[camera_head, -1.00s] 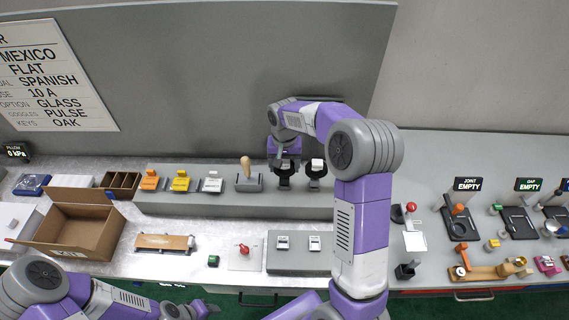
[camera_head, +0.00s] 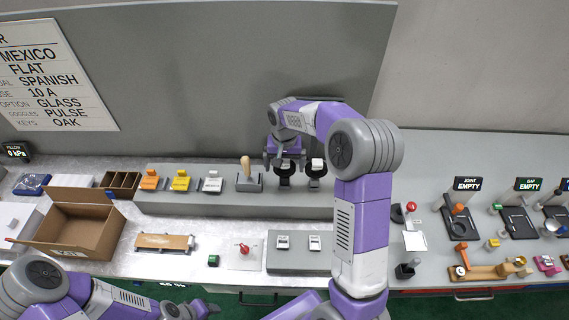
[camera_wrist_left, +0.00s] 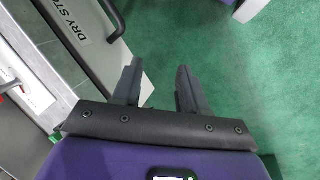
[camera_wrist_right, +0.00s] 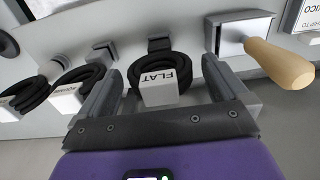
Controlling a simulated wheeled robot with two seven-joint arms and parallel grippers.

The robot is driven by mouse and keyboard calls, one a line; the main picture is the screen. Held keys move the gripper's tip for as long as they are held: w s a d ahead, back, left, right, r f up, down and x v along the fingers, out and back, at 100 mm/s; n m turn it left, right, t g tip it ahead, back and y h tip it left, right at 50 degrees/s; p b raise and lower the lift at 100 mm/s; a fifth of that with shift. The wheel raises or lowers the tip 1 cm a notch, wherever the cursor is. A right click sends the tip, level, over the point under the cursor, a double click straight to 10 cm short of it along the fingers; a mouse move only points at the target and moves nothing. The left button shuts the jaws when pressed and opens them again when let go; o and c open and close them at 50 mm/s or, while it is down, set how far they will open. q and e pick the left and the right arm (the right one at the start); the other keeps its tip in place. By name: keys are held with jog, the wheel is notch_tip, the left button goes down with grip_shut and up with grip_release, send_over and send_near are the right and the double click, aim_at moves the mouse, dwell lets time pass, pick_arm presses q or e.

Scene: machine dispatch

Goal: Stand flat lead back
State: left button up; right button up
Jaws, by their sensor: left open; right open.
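The flat lead (camera_wrist_right: 160,92) is a black coil with a white block labelled FLAT. In the head view the lead (camera_head: 285,171) stands on the raised grey shelf, left of another black coil. My right gripper (camera_head: 285,160) is open just over it. In the right wrist view the fingers of my right gripper (camera_wrist_right: 165,95) are spread on both sides of the lead, with gaps beside it. The shelf contact under the coil is hard to make out. My left gripper (camera_wrist_left: 160,85) is open and empty, low over the green floor near the bench front.
A wooden-handled tool (camera_head: 246,175) stands just left of the lead, and another black coil (camera_head: 315,170) just right. Orange, yellow and white items (camera_head: 180,181) stand farther left on the shelf (camera_head: 220,203). An open cardboard box (camera_head: 75,230) sits at left.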

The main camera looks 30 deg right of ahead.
jog(key=shift+r+p, duration=2.25)
jog(key=shift+r, duration=0.75)
